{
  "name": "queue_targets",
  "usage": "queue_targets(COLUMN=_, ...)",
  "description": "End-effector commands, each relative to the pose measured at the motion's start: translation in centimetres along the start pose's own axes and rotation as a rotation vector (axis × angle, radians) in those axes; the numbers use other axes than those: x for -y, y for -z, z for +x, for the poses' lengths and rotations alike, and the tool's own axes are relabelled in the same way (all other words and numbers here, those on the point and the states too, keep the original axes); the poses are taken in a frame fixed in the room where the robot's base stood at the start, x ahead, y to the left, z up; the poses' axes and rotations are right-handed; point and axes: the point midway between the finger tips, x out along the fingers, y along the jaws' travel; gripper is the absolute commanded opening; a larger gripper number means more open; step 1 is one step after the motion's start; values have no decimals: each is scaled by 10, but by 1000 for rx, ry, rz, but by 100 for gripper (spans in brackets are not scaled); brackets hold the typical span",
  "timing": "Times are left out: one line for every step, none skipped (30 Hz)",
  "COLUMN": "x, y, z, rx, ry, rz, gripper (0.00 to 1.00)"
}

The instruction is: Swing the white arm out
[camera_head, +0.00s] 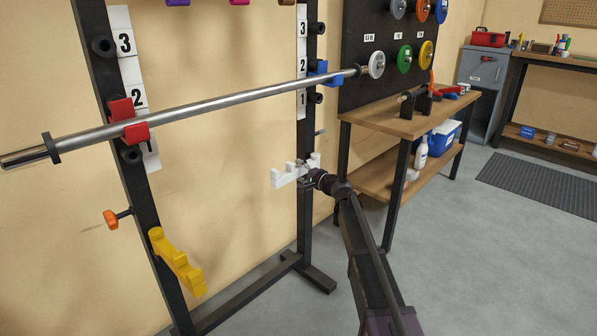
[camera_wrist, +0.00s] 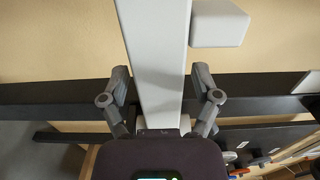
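The white arm (camera_head: 290,176) is a notched white piece low on the right rack post, sticking out to the left of the post. In the wrist view it is a broad white bar (camera_wrist: 160,60) running down the middle, with a white block (camera_wrist: 219,24) at upper right. My gripper (camera_head: 308,172) is at the white arm in the head view. In the wrist view my gripper (camera_wrist: 162,88) is open, with one finger on each side of the bar. Narrow gaps show beside the lower fingers; contact at the tips is unclear.
A steel bar (camera_head: 220,102) rests across a red holder (camera_head: 128,121) and a blue holder (camera_head: 324,72) above. A yellow arm (camera_head: 176,262) is on the left post, below an orange knob (camera_head: 111,218). A wooden bench (camera_head: 402,122) stands to the right. Floor at right is open.

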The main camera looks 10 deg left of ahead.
Motion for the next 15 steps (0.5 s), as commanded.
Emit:
queue_targets(x=0, y=0, z=0, rx=0, ry=0, rz=0, gripper=55)
queue_targets(x=0, y=0, z=0, rx=0, ry=0, rz=0, gripper=46)
queue_targets(x=0, y=0, z=0, rx=0, ry=0, rz=0, gripper=34)
queue_targets(x=0, y=0, z=0, rx=0, ry=0, rz=0, gripper=25)
queue_targets(x=0, y=0, z=0, rx=0, ry=0, rz=0, gripper=16)
queue_targets(x=0, y=0, z=0, rx=0, ry=0, rz=0, gripper=4)
queue_targets(x=0, y=0, z=0, rx=0, ry=0, rz=0, gripper=0)
queue_targets(x=0, y=0, z=0, rx=0, ry=0, rz=0, gripper=0)
queue_targets(x=0, y=-3, z=4, rx=2, ry=0, rz=0, gripper=0)
queue_targets(x=0, y=-2, z=3, rx=2, ry=0, rz=0, gripper=0)
queue_targets(x=0, y=-2, z=2, rx=3, ry=0, rz=0, gripper=0)
queue_targets(x=0, y=-2, z=2, rx=4, ry=0, rz=0, gripper=0)
queue_targets(x=0, y=-2, z=2, rx=6, ry=0, rz=0, gripper=0)
queue_targets(x=0, y=-3, z=2, rx=8, ry=0, rz=0, gripper=0)
queue_targets(x=0, y=-4, z=3, rx=12, ry=0, rz=0, gripper=0)
